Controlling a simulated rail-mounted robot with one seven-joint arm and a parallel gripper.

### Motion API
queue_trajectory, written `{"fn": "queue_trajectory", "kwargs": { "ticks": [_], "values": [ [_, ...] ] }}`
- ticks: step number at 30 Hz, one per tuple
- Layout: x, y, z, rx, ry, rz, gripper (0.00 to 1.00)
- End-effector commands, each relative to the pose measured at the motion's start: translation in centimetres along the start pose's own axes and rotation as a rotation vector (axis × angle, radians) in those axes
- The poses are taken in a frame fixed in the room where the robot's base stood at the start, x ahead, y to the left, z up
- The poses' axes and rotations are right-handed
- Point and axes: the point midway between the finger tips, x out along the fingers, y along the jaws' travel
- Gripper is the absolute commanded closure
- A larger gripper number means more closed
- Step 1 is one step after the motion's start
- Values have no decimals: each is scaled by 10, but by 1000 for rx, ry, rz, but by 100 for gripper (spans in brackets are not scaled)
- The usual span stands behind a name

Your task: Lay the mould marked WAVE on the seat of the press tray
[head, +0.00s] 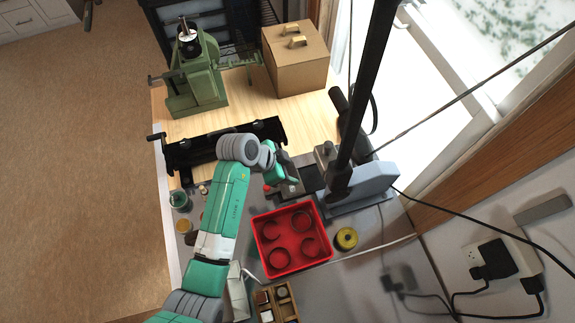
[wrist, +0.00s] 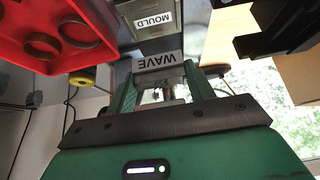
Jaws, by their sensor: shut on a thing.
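The mould marked WAVE (wrist: 158,63) is a grey block with a white label, held between the two green fingers of my gripper (wrist: 163,82) in the wrist view. A second label reading MOULD shows just above it there. In the head view my gripper (head: 287,180) is just left of the press (head: 358,187), with a grey block partly hidden at its fingers. A dark flat part, probably the press tray (head: 312,177), lies between gripper and press. Its seat is not clearly visible, and I cannot tell whether the mould touches anything below.
A red crate (head: 262,243) with several round dark rings stands in front of the press, beside a yellow roll (head: 346,238). A black device (head: 190,153) lies behind my arm. A green machine (head: 197,75) and a cardboard box (head: 297,65) stand at the back.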

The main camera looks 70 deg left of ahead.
Motion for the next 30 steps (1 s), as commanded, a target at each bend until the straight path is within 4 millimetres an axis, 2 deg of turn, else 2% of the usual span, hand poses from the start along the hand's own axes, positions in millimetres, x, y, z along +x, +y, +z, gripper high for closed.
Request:
{"fn": "queue_trajectory", "kwargs": {
  "ticks": [30],
  "values": [
    [51, 0, 33, 0, 1, 0, 82]
  ]
}}
